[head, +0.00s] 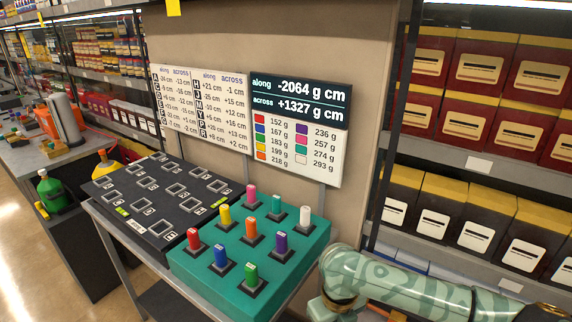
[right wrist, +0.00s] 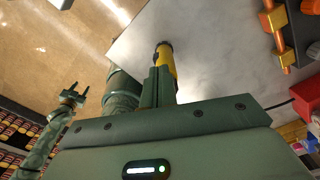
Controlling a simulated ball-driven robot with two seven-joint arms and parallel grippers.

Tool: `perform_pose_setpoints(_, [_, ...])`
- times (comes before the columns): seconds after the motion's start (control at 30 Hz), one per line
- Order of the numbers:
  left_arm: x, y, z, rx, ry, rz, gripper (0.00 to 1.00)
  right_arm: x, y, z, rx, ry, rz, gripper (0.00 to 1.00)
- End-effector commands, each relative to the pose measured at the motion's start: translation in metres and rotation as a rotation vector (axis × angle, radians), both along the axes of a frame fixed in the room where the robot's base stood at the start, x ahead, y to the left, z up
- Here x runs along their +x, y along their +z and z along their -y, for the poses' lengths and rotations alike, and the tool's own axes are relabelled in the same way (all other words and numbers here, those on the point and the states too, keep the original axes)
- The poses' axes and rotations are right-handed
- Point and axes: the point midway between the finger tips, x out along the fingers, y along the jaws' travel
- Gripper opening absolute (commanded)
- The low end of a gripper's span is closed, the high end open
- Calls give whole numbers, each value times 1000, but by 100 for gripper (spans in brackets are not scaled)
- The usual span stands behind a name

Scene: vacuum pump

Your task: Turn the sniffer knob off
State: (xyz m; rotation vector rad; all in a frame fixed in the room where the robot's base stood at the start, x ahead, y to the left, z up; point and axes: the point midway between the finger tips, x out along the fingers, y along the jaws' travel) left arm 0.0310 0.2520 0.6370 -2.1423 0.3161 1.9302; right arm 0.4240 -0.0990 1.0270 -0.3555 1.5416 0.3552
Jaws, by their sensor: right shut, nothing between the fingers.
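I cannot pick out a sniffer knob for certain in either view. In the right wrist view, a yellow cylinder with a dark end (right wrist: 166,58) shows just beyond the fingertips of my right gripper (right wrist: 162,72). The right gripper's green fingers are shut together with nothing between them; I cannot tell whether they touch the yellow cylinder. Orange and dark fittings (right wrist: 281,38) stand at the upper right of that view. My left gripper (right wrist: 78,94) shows small at the left there, its fingers apart and empty. Neither gripper's fingers show in the head view.
In the head view, a teal block (head: 196,268) with several coloured pegs stands beside a dark slotted board (head: 133,211) on a table. A sign with numbers (head: 298,112) hangs behind. A green bottle (head: 54,190) stands at the left. Boxed shelves (head: 478,82) fill the right.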

Motion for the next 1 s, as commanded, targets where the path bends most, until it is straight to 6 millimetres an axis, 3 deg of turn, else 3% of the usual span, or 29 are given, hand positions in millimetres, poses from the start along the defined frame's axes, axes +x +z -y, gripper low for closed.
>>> perform_pose_setpoints(1.0, [0,10,0,1,0,1,47,-7,1,4,1,0,0,0])
